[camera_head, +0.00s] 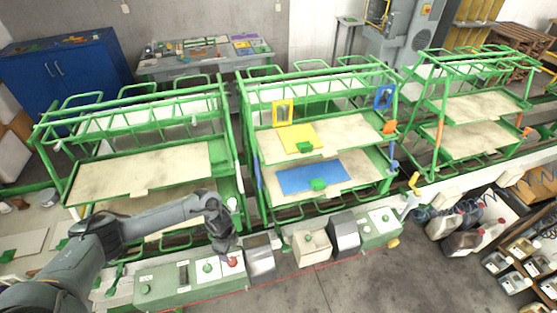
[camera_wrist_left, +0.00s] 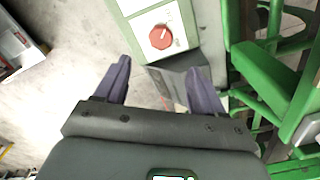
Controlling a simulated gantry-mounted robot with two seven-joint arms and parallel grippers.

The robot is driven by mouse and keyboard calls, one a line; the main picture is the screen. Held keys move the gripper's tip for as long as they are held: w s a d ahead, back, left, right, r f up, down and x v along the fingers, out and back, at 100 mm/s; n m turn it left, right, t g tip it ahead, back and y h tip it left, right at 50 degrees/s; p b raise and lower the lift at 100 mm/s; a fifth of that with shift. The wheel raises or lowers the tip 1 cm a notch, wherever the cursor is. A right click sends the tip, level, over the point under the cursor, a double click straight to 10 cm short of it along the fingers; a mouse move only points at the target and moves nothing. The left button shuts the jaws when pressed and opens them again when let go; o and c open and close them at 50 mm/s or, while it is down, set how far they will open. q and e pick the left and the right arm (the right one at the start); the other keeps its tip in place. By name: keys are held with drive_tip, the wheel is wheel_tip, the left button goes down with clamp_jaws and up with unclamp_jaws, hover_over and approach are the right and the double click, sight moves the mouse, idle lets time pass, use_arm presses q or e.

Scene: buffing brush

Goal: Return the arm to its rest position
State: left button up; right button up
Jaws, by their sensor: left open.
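My left arm (camera_head: 150,220) comes in from the lower left in the head view. Its gripper (camera_head: 222,240) hangs over the green control ledge, close to a red knob (camera_head: 231,261). In the left wrist view my left gripper (camera_wrist_left: 158,85) has its two dark fingers spread, with nothing between them. The red knob (camera_wrist_left: 160,37) on its white plate lies ahead of the fingers there, apart from them. I cannot tell the exact gap. My right gripper is in neither view.
Green racks with beige shelves stand behind the ledge, a yellow sheet (camera_head: 300,138) and a blue sheet (camera_head: 311,177) on the middle one. Grey boxes (camera_head: 260,258) line the ledge. A blue cabinet (camera_head: 65,75) stands at back left. Floor (camera_head: 330,290) in front is clear.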

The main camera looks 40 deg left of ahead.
use_arm(q)
drive_tip(key=s+d+f+g+h+p, duration=0.25)
drive_tip(key=s+d+f, duration=0.25)
drive_tip(key=s+d, duration=0.65)
drive_tip(key=s+d+r+t+h+p, duration=0.2)
drive_tip(key=s+d, duration=0.1)
drive_tip(key=d, duration=1)
drive_tip(key=d+r+n+t+p, duration=0.2)
drive_tip(key=d+r, duration=0.5)
drive_tip(key=d, duration=0.3)
drive_tip(key=w+a+r+n+t+y+p, duration=0.1)
drive_tip(key=w+a+r+n+t, duration=0.15)
drive_tip(key=r, duration=0.45)
drive_tip(key=w+a+r+n+t+y+p, duration=0.1)
drive_tip(key=w+a+r+n, duration=0.2)
drive_tip(key=r, duration=0.5)
drive_tip(key=s+a+r+n+g+y, duration=0.1)
drive_tip(key=s+a+r+n+y, duration=0.1)
drive_tip(key=a+r, duration=0.4)
drive_tip(key=shift+n+b, duration=0.3)
drive_tip(key=shift+n, duration=0.35)
